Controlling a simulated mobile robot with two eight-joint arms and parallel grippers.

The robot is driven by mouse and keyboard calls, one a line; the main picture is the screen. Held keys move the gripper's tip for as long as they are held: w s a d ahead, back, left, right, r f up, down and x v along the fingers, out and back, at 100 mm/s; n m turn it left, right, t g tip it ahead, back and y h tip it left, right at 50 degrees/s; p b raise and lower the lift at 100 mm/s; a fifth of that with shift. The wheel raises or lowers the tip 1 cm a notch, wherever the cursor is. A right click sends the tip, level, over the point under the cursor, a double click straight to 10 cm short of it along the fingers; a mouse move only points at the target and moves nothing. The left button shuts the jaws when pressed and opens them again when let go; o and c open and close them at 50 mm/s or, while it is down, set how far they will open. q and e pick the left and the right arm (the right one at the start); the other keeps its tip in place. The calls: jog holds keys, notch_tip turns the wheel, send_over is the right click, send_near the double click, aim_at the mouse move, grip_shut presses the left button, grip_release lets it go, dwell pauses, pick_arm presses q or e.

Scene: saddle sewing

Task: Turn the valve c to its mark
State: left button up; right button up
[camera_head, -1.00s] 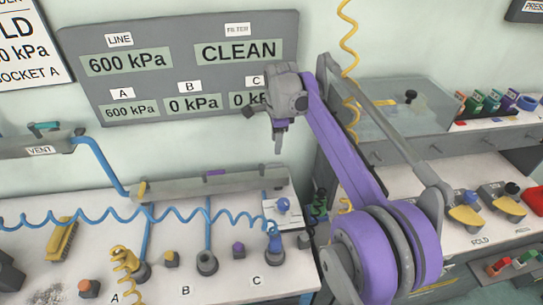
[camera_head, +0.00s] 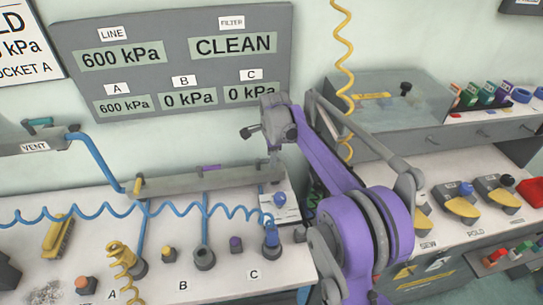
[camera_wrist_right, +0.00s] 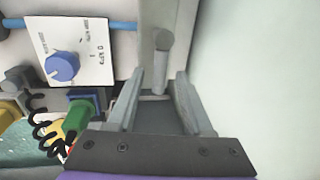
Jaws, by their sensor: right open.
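A grey manifold (camera_head: 180,184) runs along the back of the bench, with a yellow lever (camera_head: 137,184) at its left and a purple lever (camera_head: 208,168) near its middle. My right gripper (camera_head: 274,166) is over its right end, above label C (camera_head: 253,274), and hides that part. In the right wrist view my right gripper (camera_wrist_right: 160,78) is open, with a grey peg-like handle (camera_wrist_right: 163,45), probably valve c, between and just beyond its fingertips. I cannot make out its mark. The C readout (camera_head: 252,93) shows 0 kPa. My left gripper is not in view.
A white panel with a blue knob (camera_head: 279,199) stands close to my right gripper; the knob also shows in the right wrist view (camera_wrist_right: 62,67). A coiled blue hose (camera_head: 100,211) crosses the bench. A yellow coiled hose (camera_head: 344,40) hangs behind my right arm.

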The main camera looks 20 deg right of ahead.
grip_shut()
dwell(1.3)
